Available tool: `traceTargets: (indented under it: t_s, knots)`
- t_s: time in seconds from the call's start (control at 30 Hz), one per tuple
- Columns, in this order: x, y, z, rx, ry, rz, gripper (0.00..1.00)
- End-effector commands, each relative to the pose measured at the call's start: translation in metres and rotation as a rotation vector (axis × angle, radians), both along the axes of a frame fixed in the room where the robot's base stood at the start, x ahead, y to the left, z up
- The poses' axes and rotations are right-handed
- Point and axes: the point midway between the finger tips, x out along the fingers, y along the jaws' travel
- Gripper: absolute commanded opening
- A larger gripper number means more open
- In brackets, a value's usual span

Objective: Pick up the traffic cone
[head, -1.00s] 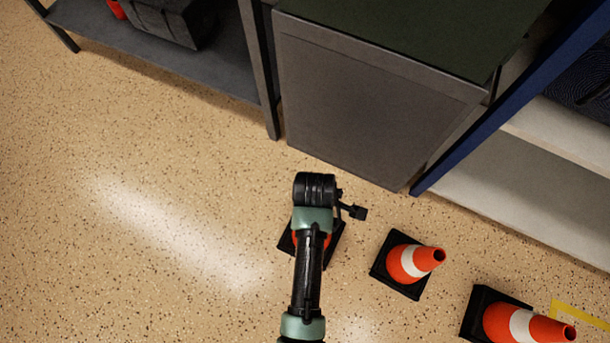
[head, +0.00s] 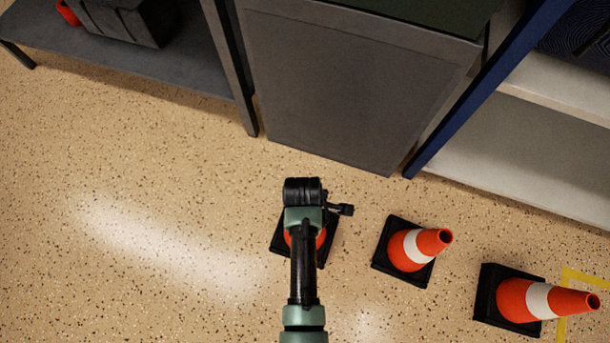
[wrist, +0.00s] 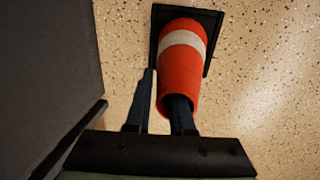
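Three orange cones with white bands and black square bases stand on the floor. The left cone (head: 322,240) is mostly hidden under my arm in the head view. A cone (wrist: 182,70) fills the upper middle of the wrist view, its open top towards me. My gripper (wrist: 163,85) is at that top with its fingers apart. The left finger is just outside the cone's left side. The right finger overlaps the top opening and seems to reach into it. Contact with the wall cannot be told. The middle cone (head: 412,248) and right cone (head: 540,298) stand apart.
A grey cabinet (head: 340,90) stands just beyond the left cone. A dark shelf (head: 170,70) is at upper left, a blue-framed shelf unit (head: 560,150) at right. Yellow floor tape (head: 568,280) is by the right cone. The floor at left is clear.

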Motion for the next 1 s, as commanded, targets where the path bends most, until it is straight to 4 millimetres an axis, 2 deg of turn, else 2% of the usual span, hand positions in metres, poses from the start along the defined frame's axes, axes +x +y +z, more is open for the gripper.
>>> traceTargets:
  t_s: [0.03,0.2,0.43,0.57,1.0]
  knots:
    - [0.001,0.0,-0.014,0.0,0.0,0.0,0.21]
    - [0.005,-0.001,-0.032,0.0,-0.001,0.0,0.21]
    - [0.005,-0.002,-0.031,0.0,-0.001,0.0,0.21]
    - [0.005,-0.002,-0.031,0.0,-0.001,0.0,0.0]
    - [0.005,-0.001,-0.03,0.0,0.0,0.0,0.0]
